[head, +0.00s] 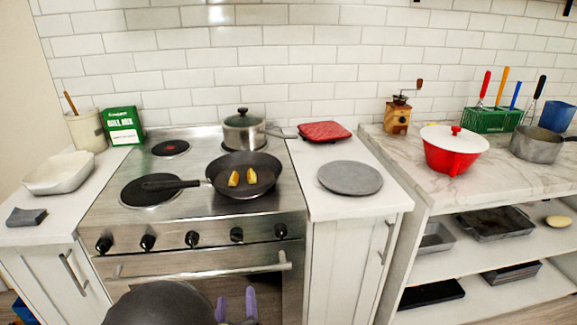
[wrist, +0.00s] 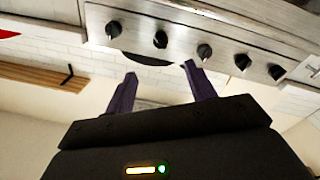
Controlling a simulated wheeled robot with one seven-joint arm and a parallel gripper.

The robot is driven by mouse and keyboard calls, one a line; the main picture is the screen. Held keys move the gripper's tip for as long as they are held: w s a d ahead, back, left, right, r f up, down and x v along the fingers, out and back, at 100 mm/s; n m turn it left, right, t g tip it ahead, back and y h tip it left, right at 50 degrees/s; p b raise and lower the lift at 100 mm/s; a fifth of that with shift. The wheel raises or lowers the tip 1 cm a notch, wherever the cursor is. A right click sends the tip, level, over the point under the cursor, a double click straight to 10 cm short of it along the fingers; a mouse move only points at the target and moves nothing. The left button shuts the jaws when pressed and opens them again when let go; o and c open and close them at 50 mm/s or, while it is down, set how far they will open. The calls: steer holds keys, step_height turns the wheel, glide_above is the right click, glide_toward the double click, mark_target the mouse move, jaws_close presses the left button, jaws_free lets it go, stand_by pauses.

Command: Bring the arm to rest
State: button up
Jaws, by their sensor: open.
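My gripper (head: 236,304) shows at the bottom of the head view, in front of the oven door and below the stove top. Its two purple fingers stand apart with nothing between them. In the wrist view my gripper (wrist: 160,85) is also open and empty, with the stove's knob panel (wrist: 180,40) beyond the fingertips. The fingers appear apart from the stove. Part of my arm hides the lower oven front in the head view.
A black pan (head: 262,186) with yellow pieces sits on the stove, its handle pointing left. A lidded pot (head: 240,133) stands behind it. Knobs (head: 192,239) and the oven handle (head: 200,272) stick out in front. A red pot (head: 447,158) stands on the right counter.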

steer(key=w+d+f+m+g+h, duration=0.1)
steer(key=w+d+f+m+g, duration=0.1)
steer(key=w+d+m+g, duration=0.3)
steer(key=w+d+f+g+h, duration=0.1)
steer(key=w+d+f+g, duration=0.15)
steer(key=d, duration=0.55)
steer(key=s+d+r+m+g+h, duration=0.1)
steer(key=s+d+r+g, duration=0.1)
steer(key=s+d+g, duration=0.5)
steer(key=s+d+r+m+g+h, duration=0.15)
steer(key=s+d, duration=0.25)
steer(key=d, duration=0.6)
step_height(320, 180, up, 23)
steer(key=p, duration=2.3)
steer(key=shift+t+y, duration=0.3)
steer(key=shift+y, duration=0.15)
